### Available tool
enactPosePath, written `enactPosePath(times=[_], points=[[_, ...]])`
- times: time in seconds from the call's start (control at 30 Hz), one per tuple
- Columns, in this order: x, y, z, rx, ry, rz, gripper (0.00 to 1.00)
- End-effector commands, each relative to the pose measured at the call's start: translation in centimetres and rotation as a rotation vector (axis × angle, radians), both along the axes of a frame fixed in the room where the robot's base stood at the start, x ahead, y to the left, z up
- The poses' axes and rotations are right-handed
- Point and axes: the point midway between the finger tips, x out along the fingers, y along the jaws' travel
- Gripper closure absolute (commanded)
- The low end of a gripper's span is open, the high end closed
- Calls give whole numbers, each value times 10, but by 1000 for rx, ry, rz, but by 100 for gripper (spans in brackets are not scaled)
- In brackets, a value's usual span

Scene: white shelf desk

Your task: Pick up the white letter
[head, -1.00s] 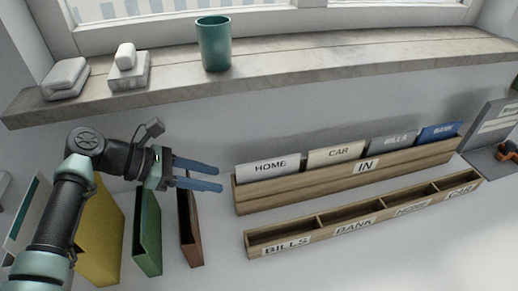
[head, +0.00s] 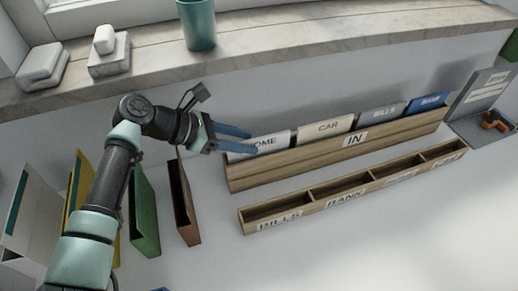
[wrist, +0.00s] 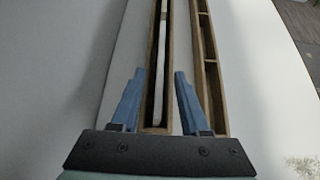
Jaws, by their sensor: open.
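The white letter marked HOME (head: 275,146) stands upright at the left end of the wooden IN holder (head: 300,166). My gripper (head: 253,142) is open at the letter's left end, with its blue fingers overlapping part of the label. In the wrist view, the letter's thin pale edge (wrist: 160,60) runs up between the two open fingers of my gripper (wrist: 158,74). The fingers look apart from the letter on both sides. The letter's lower part is hidden inside the holder.
The cream CAR letter (head: 325,129), grey BILLS letter (head: 381,115) and blue BANK letter (head: 430,104) stand farther right in the holder. An empty divided wooden tray (head: 355,190) lies in front. Coloured folders (head: 143,212) stand left. A green cup (head: 197,25) is on the ledge.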

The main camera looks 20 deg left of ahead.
Motion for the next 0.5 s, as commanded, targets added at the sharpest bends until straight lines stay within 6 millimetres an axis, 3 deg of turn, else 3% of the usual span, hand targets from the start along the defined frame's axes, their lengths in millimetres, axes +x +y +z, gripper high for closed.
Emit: enactPosePath(times=[0.2,0.5], points=[[16,-27,-11,-3,2,-3,55],[21,-32,-17,-1,0,1,55]])
